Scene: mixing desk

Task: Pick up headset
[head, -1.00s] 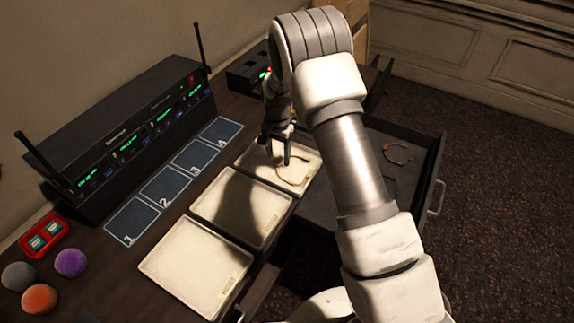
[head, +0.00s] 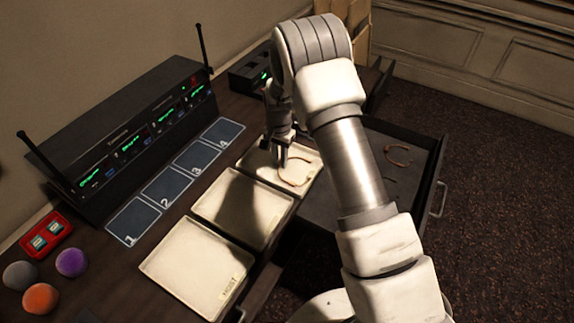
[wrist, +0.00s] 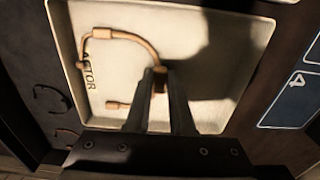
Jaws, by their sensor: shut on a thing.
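A thin tan headset (wrist: 128,36) lies in the farthest cream tray (wrist: 210,62), its curved band and small end pieces showing in the wrist view. In the head view the headset (head: 293,184) shows as a thin loop in that tray. In the head view my gripper (head: 283,163) reaches down into the tray. The headset still appears low at the tray floor; I cannot tell whether it touches it.
Two more cream trays, the middle one (head: 200,207) and the near one (head: 165,270), stand in a row. An open drawer (head: 345,225) on the right holds a brown headset (head: 398,148) and a dark one. Numbered pads, a black receiver (head: 125,135) and foam balls lie left.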

